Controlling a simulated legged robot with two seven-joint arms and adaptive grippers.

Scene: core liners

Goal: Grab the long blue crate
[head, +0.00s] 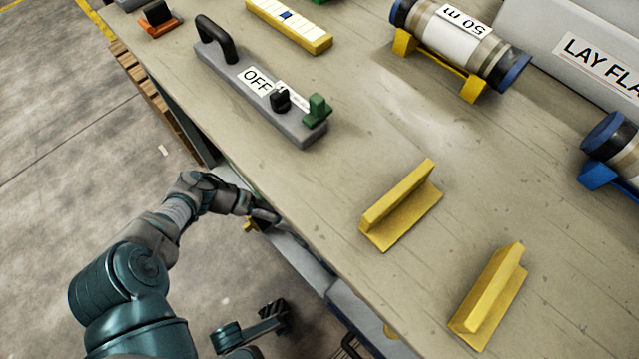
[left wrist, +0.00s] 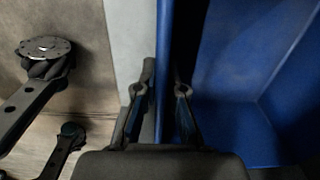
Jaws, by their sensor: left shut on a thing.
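The blue crate (left wrist: 245,75) fills the right side of the left wrist view, with its inner wall and floor showing. Its upright side wall runs between the two fingers of my left gripper (left wrist: 165,85), which is shut on it. In the head view my left arm reaches down to the table's near edge, and the left gripper (head: 268,215) is partly hidden at that edge. The crate's full length is not visible in either view. My right gripper is in neither view.
The worktop (head: 330,180) overhangs the left hand. On it are a grey OFF switch bar (head: 240,70), two yellow brackets (head: 400,205) (head: 488,298) and a 50 m roll (head: 455,40) on a yellow cradle. Bare concrete floor (head: 60,190) lies at left.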

